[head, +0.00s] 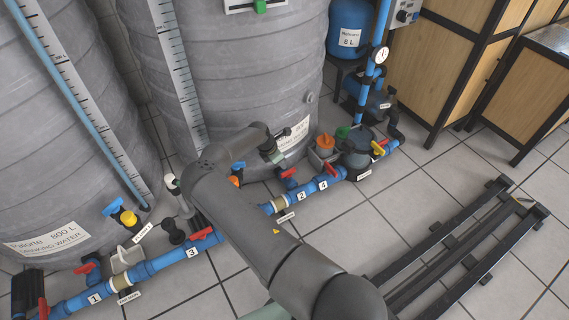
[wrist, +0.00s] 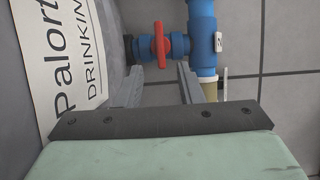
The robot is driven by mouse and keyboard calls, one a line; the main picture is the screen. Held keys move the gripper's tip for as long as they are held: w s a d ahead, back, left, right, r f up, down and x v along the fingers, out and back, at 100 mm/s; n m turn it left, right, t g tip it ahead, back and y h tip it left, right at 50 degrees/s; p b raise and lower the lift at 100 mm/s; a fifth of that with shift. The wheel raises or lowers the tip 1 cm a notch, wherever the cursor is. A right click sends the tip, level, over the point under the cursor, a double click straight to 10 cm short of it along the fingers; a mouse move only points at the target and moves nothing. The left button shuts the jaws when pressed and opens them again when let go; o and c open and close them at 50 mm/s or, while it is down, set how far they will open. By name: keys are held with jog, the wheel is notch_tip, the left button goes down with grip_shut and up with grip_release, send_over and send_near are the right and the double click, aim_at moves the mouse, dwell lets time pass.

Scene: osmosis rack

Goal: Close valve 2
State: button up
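The blue main pipe (head: 311,189) runs along the floor in front of the grey tanks, with a tag 2 (head: 301,196) on it. A red valve handle (head: 289,173) sits on a stub behind that tag; I take it as valve 2. My gripper (head: 275,157) is just above and left of it, by the second tank. In the wrist view, a red handle (wrist: 160,45) lies across a short blue stub. My gripper (wrist: 158,78) is open there, its two fingers apart below the handle, with nothing between them. The tag there is edge-on and unreadable.
The tank wall with its printed label (wrist: 72,75) is close on the left in the wrist view. A second red handle (head: 331,168), a blue handle (head: 238,165) and an orange-capped container (head: 325,142) stand nearby. A black floor frame (head: 455,250) lies right; tiled floor between is clear.

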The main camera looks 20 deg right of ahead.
jog(key=p+v, duration=0.2)
jog(key=v, duration=0.6)
jog(key=shift+p, duration=0.3)
jog(key=shift+a+r, duration=0.1)
jog(key=shift+r, duration=0.05)
